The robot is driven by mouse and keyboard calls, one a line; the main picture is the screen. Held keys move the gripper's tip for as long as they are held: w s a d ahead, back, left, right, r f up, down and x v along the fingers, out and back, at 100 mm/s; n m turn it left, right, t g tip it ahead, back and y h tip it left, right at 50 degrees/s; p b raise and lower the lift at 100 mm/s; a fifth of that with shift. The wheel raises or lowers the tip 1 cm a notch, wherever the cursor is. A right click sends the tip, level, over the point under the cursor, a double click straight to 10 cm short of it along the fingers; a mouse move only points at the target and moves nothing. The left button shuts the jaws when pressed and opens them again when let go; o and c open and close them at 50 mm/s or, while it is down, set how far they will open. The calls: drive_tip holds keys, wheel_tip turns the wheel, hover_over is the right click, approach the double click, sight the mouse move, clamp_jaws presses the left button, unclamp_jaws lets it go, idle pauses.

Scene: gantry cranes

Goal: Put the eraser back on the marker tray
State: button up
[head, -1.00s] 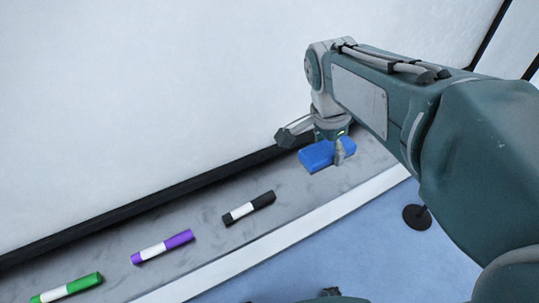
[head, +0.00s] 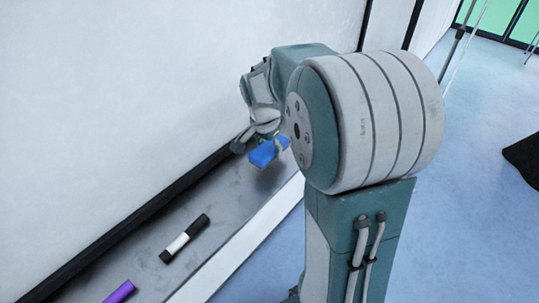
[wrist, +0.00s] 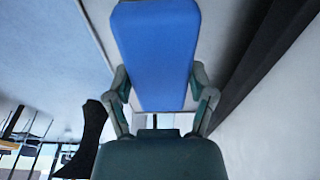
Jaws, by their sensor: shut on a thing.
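The blue eraser (head: 265,153) is a rectangular block in the head view, at the far end of the grey marker tray (head: 225,208). My gripper (head: 261,146) is shut on it, partly hidden behind my arm. In the wrist view the eraser (wrist: 155,50) lies lengthwise between the two fingers of my gripper (wrist: 160,88), one against each long side. In the head view the eraser appears over the tray; I cannot tell for sure whether its underside touches it.
A black-and-white marker (head: 185,239) and a purple marker (head: 120,292) lie on the tray nearer to me. The whiteboard (head: 120,80) rises along the tray's left side, with a black strip at its foot.

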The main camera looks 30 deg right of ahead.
sight(270, 155)
drive_tip(key=f, duration=0.3)
drive_tip(key=shift+w+d+f, duration=0.2)
drive_tip(key=shift+f, duration=0.15)
drive_tip(key=o, duration=1)
drive_tip(key=shift+c, duration=0.2)
drive_tip(key=shift+r, duration=0.1)
drive_tip(key=r, duration=0.3)
drive_tip(key=a+r, duration=0.1)
drive_tip(key=r, duration=0.7)
drive_tip(key=shift+s+a+r, duration=0.25)
drive_tip(key=shift+s+a, duration=0.05)
drive_tip(key=shift+a, duration=0.05)
drive_tip(key=shift+s+a+r, duration=0.1)
drive_tip(key=shift+s+r, duration=0.05)
drive_tip(key=shift+r, duration=0.05)
drive_tip(key=s+a+n+t+y, duration=0.1)
drive_tip(key=s+a+n+t, duration=0.1)
drive_tip(key=s+a+n, duration=0.4)
drive_tip(key=s+a+r+n+t, duration=0.1)
drive_tip(key=s+a+n+t, duration=0.2)
drive_tip(key=s, duration=0.9)
drive_tip(key=a+n, duration=0.3)
drive_tip(key=n, duration=0.2)
drive_tip(key=shift+y, duration=0.4)
drive_tip(key=shift+r, duration=0.15)
